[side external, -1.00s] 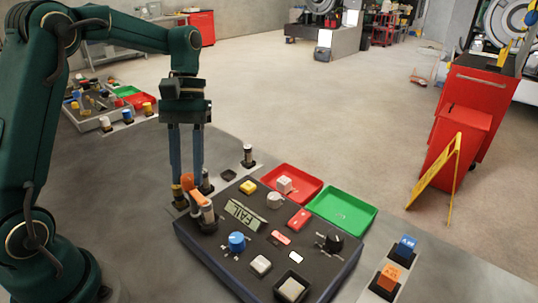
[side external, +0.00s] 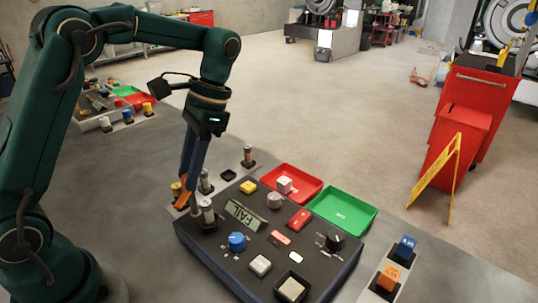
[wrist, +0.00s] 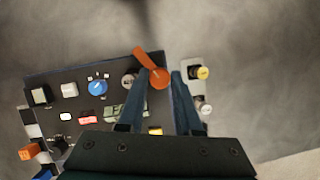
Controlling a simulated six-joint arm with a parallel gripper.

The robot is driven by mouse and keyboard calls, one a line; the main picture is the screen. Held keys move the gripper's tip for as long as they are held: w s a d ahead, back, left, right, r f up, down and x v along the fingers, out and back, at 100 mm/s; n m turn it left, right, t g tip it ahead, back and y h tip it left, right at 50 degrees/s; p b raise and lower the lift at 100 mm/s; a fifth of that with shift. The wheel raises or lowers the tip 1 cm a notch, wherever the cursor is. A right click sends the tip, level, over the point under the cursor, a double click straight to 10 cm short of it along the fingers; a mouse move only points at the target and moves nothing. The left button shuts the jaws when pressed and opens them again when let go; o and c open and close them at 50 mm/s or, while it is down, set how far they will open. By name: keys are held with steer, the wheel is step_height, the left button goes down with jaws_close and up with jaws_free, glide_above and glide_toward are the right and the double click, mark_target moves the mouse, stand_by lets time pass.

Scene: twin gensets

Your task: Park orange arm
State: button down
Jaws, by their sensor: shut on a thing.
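The orange arm (side external: 181,203) is a short orange piece at the panel's left corner. In the wrist view it is an orange lever with a round end (wrist: 160,77), between my fingers near the panel edge. My gripper (side external: 185,188) is shut on it, fingers slanting down to the lower left. The dark panel (side external: 215,262) has a display reading FAIL (side external: 245,215). A silver post (side external: 207,212) stands on the panel's corner, beside the orange arm. Whether the arm touches anything below is hidden.
A yellow-topped post (side external: 176,188) and a silver post (side external: 205,180) stand just behind; another post (side external: 248,156) is farther back. A red tray (side external: 310,195) and a green tray (side external: 343,222) lie behind the panel. Blue (side external: 405,246) and orange (side external: 390,277) blocks stand right.

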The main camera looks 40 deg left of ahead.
steer(key=m+y, duration=0.1)
steer(key=m, duration=0.2)
steer(key=m+t+y, duration=0.1)
steer(key=m, duration=0.2)
steer(key=shift+d, duration=0.2)
stand_by(0.4)
steer(key=c, duration=0.6)
jaws_free()
steer(key=shift+r, duration=0.1)
steer(key=shift+v, duration=2.45)
steer(key=shift+s+r, duration=0.1)
